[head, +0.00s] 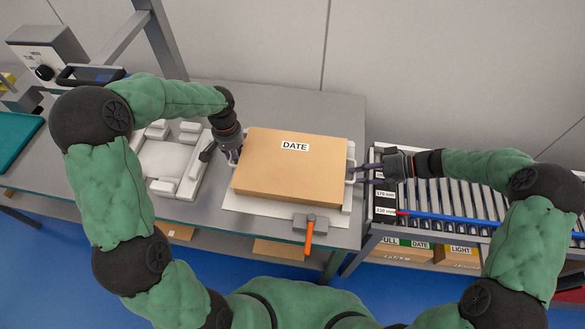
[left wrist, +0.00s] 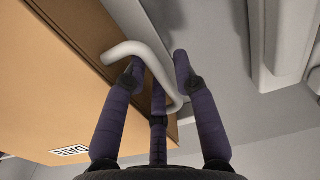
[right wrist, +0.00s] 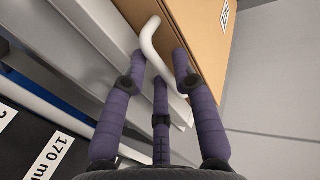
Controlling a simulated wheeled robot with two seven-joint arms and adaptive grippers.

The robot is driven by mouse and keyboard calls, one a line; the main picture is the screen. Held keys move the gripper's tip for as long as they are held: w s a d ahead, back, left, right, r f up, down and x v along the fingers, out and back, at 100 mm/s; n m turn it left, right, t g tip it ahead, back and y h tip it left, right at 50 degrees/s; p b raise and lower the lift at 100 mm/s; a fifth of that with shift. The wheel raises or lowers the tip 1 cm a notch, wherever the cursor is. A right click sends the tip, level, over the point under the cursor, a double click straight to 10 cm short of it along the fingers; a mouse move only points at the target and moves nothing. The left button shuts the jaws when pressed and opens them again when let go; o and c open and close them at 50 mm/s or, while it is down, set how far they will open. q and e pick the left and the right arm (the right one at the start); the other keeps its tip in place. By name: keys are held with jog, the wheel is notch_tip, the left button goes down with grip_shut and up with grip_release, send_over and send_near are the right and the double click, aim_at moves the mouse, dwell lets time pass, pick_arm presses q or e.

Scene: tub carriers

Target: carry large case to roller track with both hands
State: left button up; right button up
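The large case (head: 290,170) is a tan box labelled DATE, lying on a pale board (head: 268,208) on the grey table. Its left end carries a white bar handle (left wrist: 140,52), and its right end a similar white handle (right wrist: 150,40). My left gripper (head: 232,158) is at the left end; in the left wrist view its fingers (left wrist: 160,75) stand apart around the handle. My right gripper (head: 358,174) is at the right end; in the right wrist view its fingers (right wrist: 160,75) stand apart on either side of the handle. The roller track (head: 455,203) is right of the table.
A blue bar (head: 450,217) runs along the track's near side. A clamp with an orange handle (head: 309,232) sits at the board's front edge. A white moulded tray (head: 168,160) lies left of the case. Boxes (head: 457,256) stand below the track.

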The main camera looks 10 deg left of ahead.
pick_arm(q)
grip_shut()
pick_arm(e)
grip_shut()
pick_arm(q)
jog(key=shift+w+r, duration=0.1)
jog(key=shift+r, duration=0.05)
pick_arm(e)
jog(key=shift+w+r, duration=0.1)
jog(key=shift+r, duration=0.05)
